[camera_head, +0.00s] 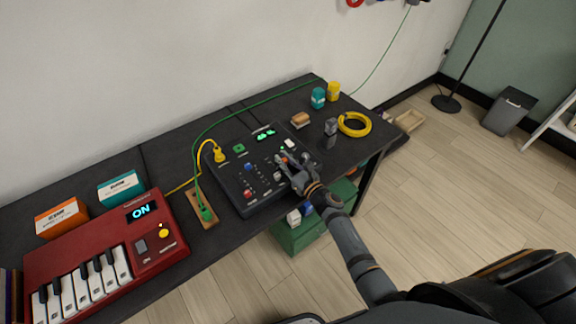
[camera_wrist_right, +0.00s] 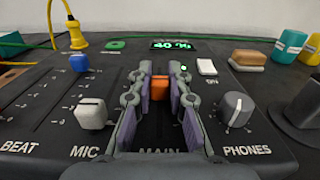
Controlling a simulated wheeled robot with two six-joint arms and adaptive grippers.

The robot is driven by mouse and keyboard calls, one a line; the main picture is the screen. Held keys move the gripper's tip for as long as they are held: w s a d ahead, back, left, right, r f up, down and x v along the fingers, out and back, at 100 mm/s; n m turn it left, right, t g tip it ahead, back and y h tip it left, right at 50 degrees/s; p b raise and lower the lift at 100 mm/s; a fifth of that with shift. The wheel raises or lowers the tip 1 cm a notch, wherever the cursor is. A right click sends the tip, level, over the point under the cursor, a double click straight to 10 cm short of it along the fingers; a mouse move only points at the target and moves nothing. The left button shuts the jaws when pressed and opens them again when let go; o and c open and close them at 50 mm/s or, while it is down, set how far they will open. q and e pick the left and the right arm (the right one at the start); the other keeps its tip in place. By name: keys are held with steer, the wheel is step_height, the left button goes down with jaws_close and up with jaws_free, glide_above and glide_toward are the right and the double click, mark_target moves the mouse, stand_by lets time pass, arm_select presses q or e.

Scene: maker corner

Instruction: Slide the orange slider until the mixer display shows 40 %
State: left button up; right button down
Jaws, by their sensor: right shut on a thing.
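The black mixer (camera_head: 238,178) lies on the dark table. Its orange slider (camera_wrist_right: 160,86) stands in the slot marked MAIN, between the two fingers of my right gripper (camera_wrist_right: 160,82). The right gripper is shut on the slider, and in the head view it (camera_head: 286,166) reaches over the mixer's right half and hides the slider. The mixer display (camera_wrist_right: 176,44) reads 40 % in green in the wrist view; in the head view the display (camera_head: 264,133) is too small to read. My left gripper is not in view.
Beside MAIN stand a white slider cap (camera_wrist_right: 91,113), a blue one (camera_wrist_right: 80,63) and the grey PHONES knob (camera_wrist_right: 236,108). A yellow plug (camera_head: 219,154) is at the mixer's left back. A red keyboard (camera_head: 88,242) and a yellow cable coil (camera_head: 354,124) flank the mixer.

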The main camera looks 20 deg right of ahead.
steer(key=c, duration=1.2)
jaws_free()
steer(key=shift+s, duration=0.1)
steer(key=v, duration=1.1)
steer(key=shift+s+d, duration=0.1)
steer(key=shift+s, duration=0.4)
